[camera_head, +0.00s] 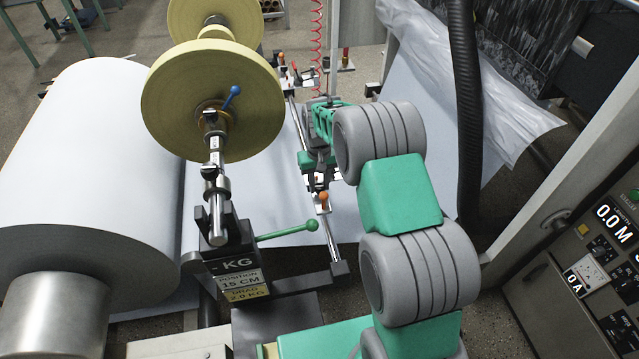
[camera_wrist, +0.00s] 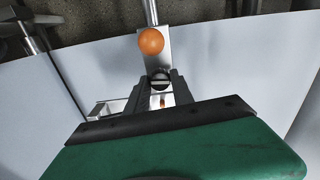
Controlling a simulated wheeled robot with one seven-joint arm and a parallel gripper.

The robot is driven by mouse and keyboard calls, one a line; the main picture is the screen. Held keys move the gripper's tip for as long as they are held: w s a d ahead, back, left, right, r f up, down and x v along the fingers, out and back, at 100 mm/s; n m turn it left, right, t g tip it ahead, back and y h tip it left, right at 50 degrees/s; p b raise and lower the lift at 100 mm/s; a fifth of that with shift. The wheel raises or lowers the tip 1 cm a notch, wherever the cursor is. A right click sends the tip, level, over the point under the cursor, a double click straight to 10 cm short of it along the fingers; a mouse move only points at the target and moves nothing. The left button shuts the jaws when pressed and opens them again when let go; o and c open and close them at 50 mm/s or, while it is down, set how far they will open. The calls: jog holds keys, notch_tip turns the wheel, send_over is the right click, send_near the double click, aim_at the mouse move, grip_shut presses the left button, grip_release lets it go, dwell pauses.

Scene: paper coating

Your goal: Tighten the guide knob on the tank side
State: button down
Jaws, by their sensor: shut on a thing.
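My gripper (camera_head: 318,176) is over the metal guide rail (camera_head: 330,234), its green body just beyond an orange knob (camera_head: 323,197). In the wrist view, its two dark fingers (camera_wrist: 160,88) are closed on a small dark round knob (camera_wrist: 160,78) with a pale band. The fingers hide its sides. The orange knob (camera_wrist: 151,41) stands beyond the fingertips on a pale metal bracket (camera_wrist: 153,60), apart from them. I cannot tell how tight the held knob is, and no label shows which side is the tank side.
A large white paper roll (camera_head: 85,170) lies at left. Yellowish discs (camera_head: 250,120) on a shaft and a green-knobbed lever (camera_head: 311,225) stand near the rail. A paper sheet (camera_head: 260,200) spreads below. A black hose (camera_head: 463,90) hangs at right, near a control panel (camera_head: 600,270).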

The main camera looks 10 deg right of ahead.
aim_at(319, 186)
jog(key=shift+r, duration=0.1)
jog(key=c, duration=1.4)
grip_release()
jog(key=shift+o, duration=0.2)
notch_tip(319, 186, up, 8)
jog(key=shift+f, duration=0.1)
